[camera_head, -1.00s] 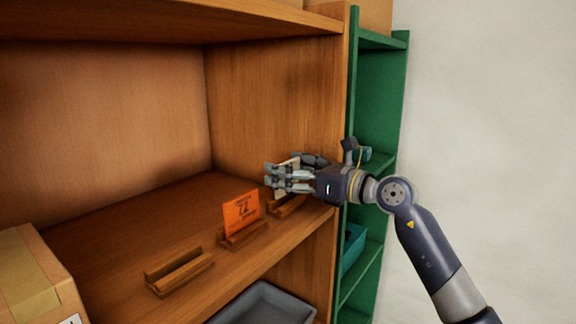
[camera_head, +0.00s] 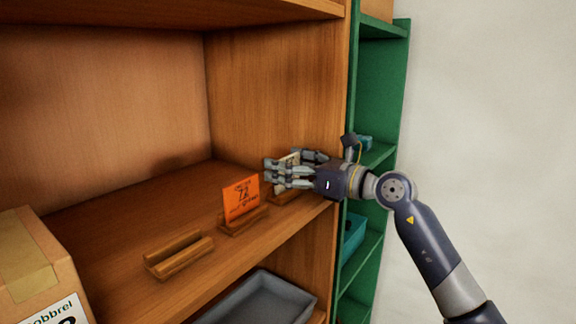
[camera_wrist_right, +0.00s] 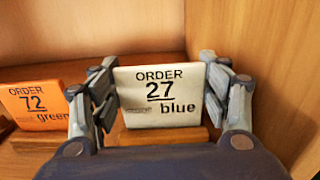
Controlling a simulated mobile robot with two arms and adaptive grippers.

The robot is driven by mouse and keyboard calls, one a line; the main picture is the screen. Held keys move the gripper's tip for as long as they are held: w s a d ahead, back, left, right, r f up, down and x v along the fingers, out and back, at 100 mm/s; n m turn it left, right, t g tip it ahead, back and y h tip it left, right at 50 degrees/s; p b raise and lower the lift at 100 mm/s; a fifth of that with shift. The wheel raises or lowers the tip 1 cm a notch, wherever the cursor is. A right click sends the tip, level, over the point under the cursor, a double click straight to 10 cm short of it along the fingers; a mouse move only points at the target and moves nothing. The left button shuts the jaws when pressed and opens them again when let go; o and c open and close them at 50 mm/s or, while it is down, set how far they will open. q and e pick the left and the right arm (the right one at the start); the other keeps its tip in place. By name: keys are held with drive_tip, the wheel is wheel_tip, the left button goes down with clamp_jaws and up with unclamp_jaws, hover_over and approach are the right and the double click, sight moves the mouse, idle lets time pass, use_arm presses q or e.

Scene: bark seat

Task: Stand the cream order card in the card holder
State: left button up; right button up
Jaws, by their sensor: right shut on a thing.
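The cream order card (camera_wrist_right: 160,96), printed "ORDER 27 blue", is upright between the fingers of my right gripper (camera_wrist_right: 160,100). In the head view the right gripper (camera_head: 285,174) reaches in from the right over the shelf, shut on the card (camera_head: 289,161), which its fingers mostly hide. A wooden card holder (camera_wrist_right: 165,136) is directly below the card in the wrist view, and part of it shows under the fingers in the head view (camera_head: 284,197). The card's lower edge meets the holder in the picture; I cannot tell whether it is in the slot. My left gripper is out of view.
An orange card (camera_head: 241,199), "ORDER 72 green", stands in the middle holder (camera_head: 243,221). An empty holder (camera_head: 178,255) is farther left. A cardboard box (camera_head: 35,265) is at the left, a grey tray (camera_head: 262,298) lower down. The shelf's side wall (camera_head: 275,95) stands close behind.

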drive_tip(key=shift+f+b, duration=0.35)
drive_tip(key=shift+f, duration=0.15)
drive_tip(key=o, duration=0.9)
drive_tip(key=shift+r, duration=0.1)
drive_tip(key=shift+o, duration=0.7)
drive_tip(key=shift+a, duration=0.1)
drive_tip(key=shift+s+d+r+p, duration=0.1)
drive_tip(key=shift+d+r+p, duration=0.1)
drive_tip(key=shift+r+p, duration=2.2)
drive_tip(key=shift+r, duration=1.35)
